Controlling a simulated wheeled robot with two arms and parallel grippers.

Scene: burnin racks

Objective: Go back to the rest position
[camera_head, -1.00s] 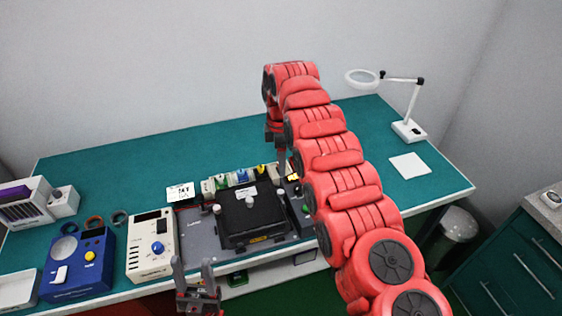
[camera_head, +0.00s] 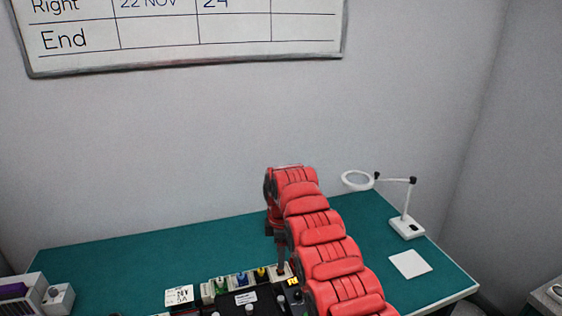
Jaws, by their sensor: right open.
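My right arm, red and segmented, comes in from the lower right and bends down at its far end. My right gripper (camera_head: 281,262) points down over the rear right part of the black test fixture (camera_head: 240,299). It is open; whether its fingertips touch anything there is hard to see. Coloured connectors (camera_head: 241,280) in green, blue and yellow stand in a row just left of it. My left gripper is out of view.
The green bench (camera_head: 130,262) is clear at the back left. A white magnifier lamp (camera_head: 406,226) and a white pad (camera_head: 410,264) are at the right. A white label card (camera_head: 179,296) and a grey-white rack (camera_head: 22,293) are at the left. A whiteboard (camera_head: 185,62) hangs on the wall.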

